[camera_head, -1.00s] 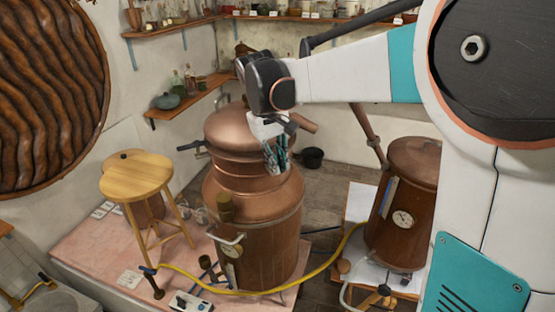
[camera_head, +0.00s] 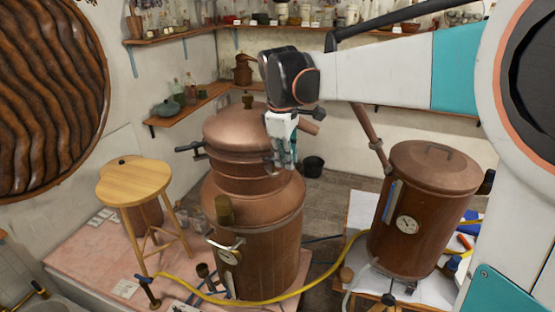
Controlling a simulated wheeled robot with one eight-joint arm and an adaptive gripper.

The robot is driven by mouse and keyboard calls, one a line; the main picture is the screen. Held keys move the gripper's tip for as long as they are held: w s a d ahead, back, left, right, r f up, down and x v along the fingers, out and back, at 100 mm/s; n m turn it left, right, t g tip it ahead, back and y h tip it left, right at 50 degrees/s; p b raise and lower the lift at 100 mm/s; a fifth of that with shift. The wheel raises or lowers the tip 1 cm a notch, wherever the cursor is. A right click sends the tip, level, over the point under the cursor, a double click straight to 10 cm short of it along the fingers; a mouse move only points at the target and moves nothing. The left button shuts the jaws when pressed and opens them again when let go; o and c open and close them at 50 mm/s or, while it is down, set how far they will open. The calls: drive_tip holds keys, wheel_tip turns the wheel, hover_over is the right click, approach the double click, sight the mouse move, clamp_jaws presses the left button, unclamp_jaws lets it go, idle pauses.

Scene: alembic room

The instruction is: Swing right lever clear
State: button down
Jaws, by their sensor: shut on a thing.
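The copper still (camera_head: 255,245) stands left of centre with a domed lid (camera_head: 236,130) on its neck. A dark left lever (camera_head: 190,148) sticks out from the lid's left side. My gripper (camera_head: 282,164) hangs pointing down at the right side of the lid and neck, its fingers shut. They close on what appears to be the right lever, which is hidden behind the fingers. I cannot make out the lever's angle or how far it stands from the lid.
A wooden stool (camera_head: 135,182) stands left of the still. A second copper vessel (camera_head: 425,200) with a dial stands to the right. A yellow hose (camera_head: 320,270) runs between them. Shelves (camera_head: 195,105) line the back corner.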

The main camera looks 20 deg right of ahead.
drive_tip(key=shift+w+d+n+y+b, duration=0.2)
drive_tip(key=shift+w+n+b, duration=0.1)
drive_tip(key=shift+n, duration=0.8)
drive_tip(key=shift+w+d+n+y+b, duration=0.2)
drive_tip(key=shift+w+n+b, duration=0.15)
drive_tip(key=shift+n, duration=0.75)
drive_tip(key=shift+w+d+n+y+b, duration=0.2)
drive_tip(key=shift+w+n+b, duration=0.1)
drive_tip(key=shift+n, duration=0.8)
drive_tip(key=shift+a, duration=0.1)
drive_tip(key=c, duration=1.6)
unclamp_jaws()
drive_tip(key=shift+r, duration=0.1)
wheel_tip(320, 180, up, 12)
drive_tip(key=s, duration=0.2)
drive_tip(key=shift+s, duration=0.15)
drive_tip(key=shift+f, duration=0.2)
